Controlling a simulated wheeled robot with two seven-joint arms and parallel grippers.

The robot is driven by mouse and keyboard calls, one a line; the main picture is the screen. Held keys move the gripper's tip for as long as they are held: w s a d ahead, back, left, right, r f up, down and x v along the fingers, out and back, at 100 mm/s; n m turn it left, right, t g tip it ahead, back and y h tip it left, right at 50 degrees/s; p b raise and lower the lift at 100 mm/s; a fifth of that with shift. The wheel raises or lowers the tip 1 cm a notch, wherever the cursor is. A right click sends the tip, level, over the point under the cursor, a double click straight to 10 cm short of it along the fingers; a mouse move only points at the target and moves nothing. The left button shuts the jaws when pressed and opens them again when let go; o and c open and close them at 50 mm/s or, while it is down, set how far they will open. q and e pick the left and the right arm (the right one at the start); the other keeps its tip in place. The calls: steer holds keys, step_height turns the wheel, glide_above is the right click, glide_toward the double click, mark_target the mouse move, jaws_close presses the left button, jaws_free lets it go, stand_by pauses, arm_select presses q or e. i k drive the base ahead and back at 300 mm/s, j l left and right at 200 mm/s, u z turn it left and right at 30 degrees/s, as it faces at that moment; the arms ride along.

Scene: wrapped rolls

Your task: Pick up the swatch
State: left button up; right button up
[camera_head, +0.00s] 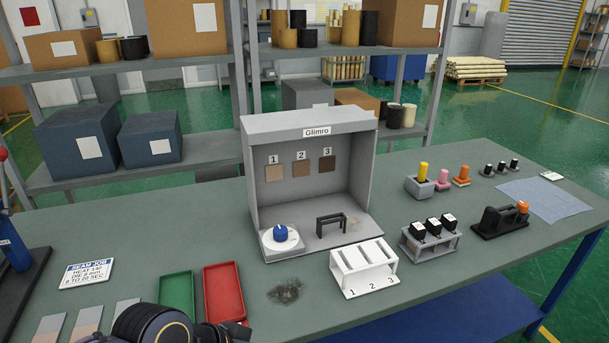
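Three brown reference patches, the lightest (273,173) under 1, the middle one (301,169) under 2 and the darkest (327,164) under 3, are on the back wall of the grey Glimro booth (310,122). A dark arm link of mine shows at the bottom, right of the cards. No gripper fingers show.
A green tray (176,295) and a red tray (223,292) lie near the arm. A white numbered rack (363,268) stands before the booth. A blue-knobbed dial (281,238) and a small black stand (331,225) are inside it. A black tool (500,221) stands at right.

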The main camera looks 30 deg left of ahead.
mark_target(416, 230)
steer(key=i+l+z, duration=0.1)
steer(key=i+l, duration=0.3)
steer(key=i, duration=0.2)
steer(key=i+l, duration=0.35)
steer(key=i, duration=0.2)
steer(key=l+z, duration=0.05)
